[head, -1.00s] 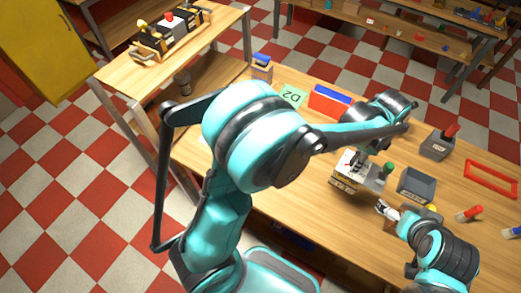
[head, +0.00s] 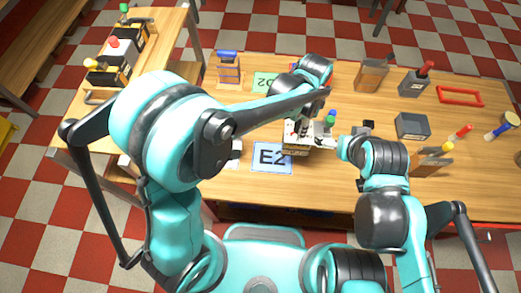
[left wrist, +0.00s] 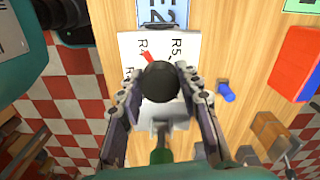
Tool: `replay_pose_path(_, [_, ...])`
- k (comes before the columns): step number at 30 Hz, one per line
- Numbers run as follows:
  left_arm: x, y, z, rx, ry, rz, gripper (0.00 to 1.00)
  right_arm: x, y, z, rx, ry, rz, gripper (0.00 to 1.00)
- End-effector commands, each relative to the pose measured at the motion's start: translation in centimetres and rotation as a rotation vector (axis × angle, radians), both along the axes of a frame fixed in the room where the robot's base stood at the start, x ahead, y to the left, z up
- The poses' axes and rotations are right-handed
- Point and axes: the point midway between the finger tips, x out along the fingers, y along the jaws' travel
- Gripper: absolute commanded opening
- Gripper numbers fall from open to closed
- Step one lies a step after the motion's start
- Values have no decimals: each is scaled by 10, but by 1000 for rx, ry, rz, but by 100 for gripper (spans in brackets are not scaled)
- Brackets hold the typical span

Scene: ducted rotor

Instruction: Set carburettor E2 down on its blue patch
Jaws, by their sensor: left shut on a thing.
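The blue patch marked E2 (head: 272,157) lies on the table and also shows at the top of the left wrist view (left wrist: 163,12). The carburettor (head: 297,136), a pale block with a yellow-and-black label, is just right of the patch. In the left wrist view its white top (left wrist: 188,50) reads R4 and R5 and has a black round knob (left wrist: 160,82). My left gripper (left wrist: 160,88) is shut on this knob. I cannot tell whether the block touches the table. My right gripper (head: 347,147) is just right of the carburettor; its fingers are unclear.
A green D2 patch (head: 264,82) and a blue-topped wooden holder (head: 228,68) are behind. A grey bin (head: 412,126), a grey block with a red handle (head: 415,82) and a red frame (head: 460,96) stand right. A side table (head: 165,55) at left bears several similar units.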

Motion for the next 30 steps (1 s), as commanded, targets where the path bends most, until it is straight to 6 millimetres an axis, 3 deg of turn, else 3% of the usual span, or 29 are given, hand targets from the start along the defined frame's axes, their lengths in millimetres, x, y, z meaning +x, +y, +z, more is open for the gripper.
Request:
replay_pose_path(18, [-19, 102, -63, 0, 0, 3, 0, 0, 0, -16, 0, 0, 0, 100])
replay_pose_path(25, [-21, 110, -75, 0, 0, 0, 0, 0, 0, -19, 0, 0, 0, 100])
replay_pose_path(30, [-21, 110, -101, 0, 0, 0, 0, 0, 0, -27, 0, 0, 0, 100])
